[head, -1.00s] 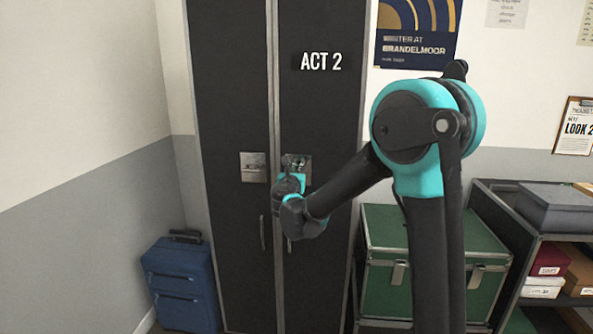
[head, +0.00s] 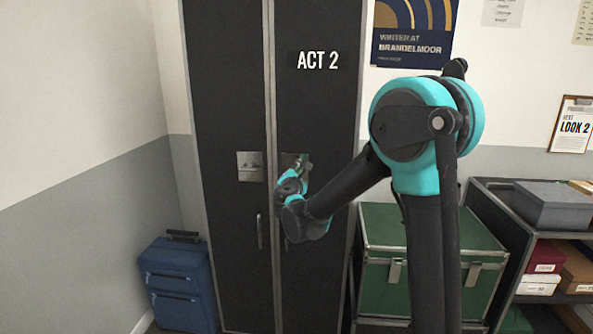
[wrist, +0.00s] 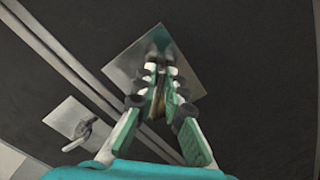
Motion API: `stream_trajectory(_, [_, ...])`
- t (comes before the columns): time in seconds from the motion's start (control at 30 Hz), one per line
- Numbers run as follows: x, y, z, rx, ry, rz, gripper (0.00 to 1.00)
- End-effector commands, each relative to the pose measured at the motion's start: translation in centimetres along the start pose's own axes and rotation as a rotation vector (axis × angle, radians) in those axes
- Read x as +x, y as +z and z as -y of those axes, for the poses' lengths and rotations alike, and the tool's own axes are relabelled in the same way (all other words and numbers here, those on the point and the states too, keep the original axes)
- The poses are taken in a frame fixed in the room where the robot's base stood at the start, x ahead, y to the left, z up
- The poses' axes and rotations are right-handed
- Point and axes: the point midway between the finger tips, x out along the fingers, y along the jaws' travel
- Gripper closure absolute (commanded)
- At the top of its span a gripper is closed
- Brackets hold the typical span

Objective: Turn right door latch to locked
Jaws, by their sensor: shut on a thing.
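The dark wardrobe (head: 318,110) marked "ACT 2" has two tall doors. The right door latch has a square metal plate (head: 289,160), which also shows tilted in the wrist view (wrist: 123,68). My gripper (wrist: 161,74) is shut on the right latch's turn piece, over the middle of this plate. Its fingers hide most of the turn piece, so its exact angle is hard to tell. In the head view my gripper (head: 304,164) reaches the latch from below right. The left door latch plate (head: 250,166) is free; its small lever shows in the wrist view (wrist: 84,129).
Door handles sit below the latches; the left one (head: 259,231) is clear. A blue suitcase (head: 179,284) stands at left. A green trunk (head: 427,235) and a shelf with boxes (head: 553,205) stand at right.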

Motion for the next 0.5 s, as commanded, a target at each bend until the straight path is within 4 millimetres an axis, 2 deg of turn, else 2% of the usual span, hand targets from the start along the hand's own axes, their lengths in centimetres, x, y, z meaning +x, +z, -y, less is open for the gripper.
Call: stream_trajectory(0.5, [0.14,-0.2,0.9,0.47,0.0,0.0,1.0])
